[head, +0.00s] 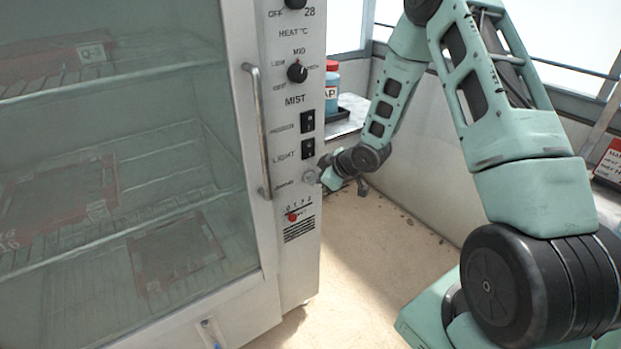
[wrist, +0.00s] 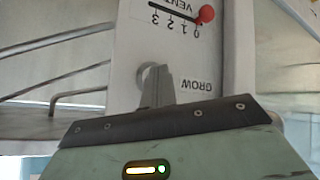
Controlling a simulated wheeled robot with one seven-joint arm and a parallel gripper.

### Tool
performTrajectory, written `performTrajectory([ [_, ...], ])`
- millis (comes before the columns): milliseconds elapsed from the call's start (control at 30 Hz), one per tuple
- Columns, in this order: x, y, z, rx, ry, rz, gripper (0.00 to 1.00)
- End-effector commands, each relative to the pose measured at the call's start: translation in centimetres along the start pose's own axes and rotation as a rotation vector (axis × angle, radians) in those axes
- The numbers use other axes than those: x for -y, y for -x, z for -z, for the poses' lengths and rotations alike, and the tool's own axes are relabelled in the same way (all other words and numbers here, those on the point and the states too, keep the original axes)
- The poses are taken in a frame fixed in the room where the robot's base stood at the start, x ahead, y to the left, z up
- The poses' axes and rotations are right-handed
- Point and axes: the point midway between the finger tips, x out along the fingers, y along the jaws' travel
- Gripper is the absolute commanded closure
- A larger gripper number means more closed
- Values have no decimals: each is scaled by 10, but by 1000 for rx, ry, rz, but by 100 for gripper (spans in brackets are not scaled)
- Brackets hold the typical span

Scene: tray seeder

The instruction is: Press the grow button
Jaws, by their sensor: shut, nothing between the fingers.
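The grow button (head: 309,177) is a round grey button low on the cabinet's control panel, below the light switch. In the wrist view, which is upside down, its round rim (wrist: 147,74) shows beside the GROW label. My gripper (head: 322,174) is at the panel, right at the button's right side in the head view. In the wrist view its fingers (wrist: 158,82) are shut and empty, and they cover part of the button. I cannot tell whether the fingertips touch it or whether it is pushed in.
The vent slider with a red knob (head: 292,217) is just below the button. The light switch (head: 308,149) and mist switch (head: 307,121) are above. The glass door's metal handle (head: 258,130) sticks out at left. A blue bottle (head: 332,92) stands on a shelf behind.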

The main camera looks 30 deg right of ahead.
Motion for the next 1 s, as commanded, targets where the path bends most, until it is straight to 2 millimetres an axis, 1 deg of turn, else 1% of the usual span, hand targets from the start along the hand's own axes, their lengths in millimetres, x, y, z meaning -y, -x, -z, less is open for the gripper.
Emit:
performTrajectory([
  [433, 0, 0, 1, -2, 1, 0, 100],
  [800, 8, 11, -7, -1, 0, 0, 100],
  [1000, 9, 12, -8, -1, 1, 0, 100],
])
